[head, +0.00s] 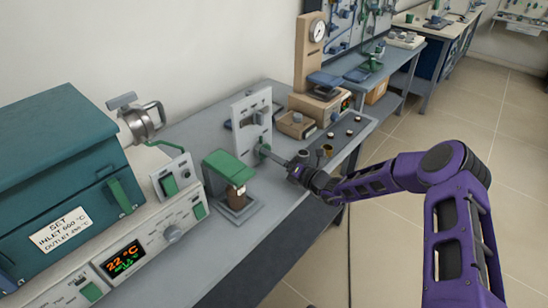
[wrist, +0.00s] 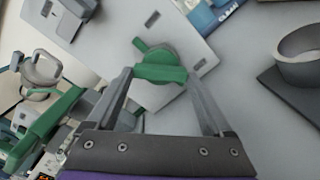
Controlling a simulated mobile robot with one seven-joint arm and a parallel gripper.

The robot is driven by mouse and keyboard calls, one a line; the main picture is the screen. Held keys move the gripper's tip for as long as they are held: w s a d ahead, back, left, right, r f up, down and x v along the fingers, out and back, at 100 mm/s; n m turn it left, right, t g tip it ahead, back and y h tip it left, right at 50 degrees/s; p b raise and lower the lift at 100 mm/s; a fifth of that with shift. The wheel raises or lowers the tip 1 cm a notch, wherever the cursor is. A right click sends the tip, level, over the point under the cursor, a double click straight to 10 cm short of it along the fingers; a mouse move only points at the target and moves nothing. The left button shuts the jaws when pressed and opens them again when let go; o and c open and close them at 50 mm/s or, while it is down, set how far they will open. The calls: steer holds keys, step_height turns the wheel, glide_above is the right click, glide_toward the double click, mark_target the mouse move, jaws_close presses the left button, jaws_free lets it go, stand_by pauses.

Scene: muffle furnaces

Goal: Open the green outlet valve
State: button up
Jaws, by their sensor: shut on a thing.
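The green valve (head: 264,148) sits low on an upright white panel (head: 243,112) on the bench. In the wrist view the valve (wrist: 161,68) shows a round green body with a crosswise green bar and a pointer-like tab to the upper left. My gripper (head: 271,155) reaches in from the right at the valve. In the wrist view the fingertips of my gripper (wrist: 160,74) lie at the two ends of the green bar, shut on it. The exact finger contact is hard to see.
A teal furnace (head: 60,180) with a control unit reading 22 °C stands at left. A small green-topped device (head: 225,170) is just left of my gripper. A beige instrument (head: 312,100) stands behind. A dark-based ring (wrist: 300,55) is at the wrist view's right. The floor at right is clear.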

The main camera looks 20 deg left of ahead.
steer(key=m, duration=0.3)
steer(key=shift+m, duration=0.3)
steer(key=shift+m+p, duration=0.45)
steer(key=shift+m, duration=1.45)
steer(key=shift+s+m, duration=0.1)
steer(key=shift+m, duration=0.2)
steer(key=o, duration=1.1)
steer(key=shift+o, duration=0.2)
steer(key=shift+r, duration=0.1)
steer(key=p+v, duration=0.1)
steer(key=v, duration=1.6)
steer(key=shift+d, duration=0.15)
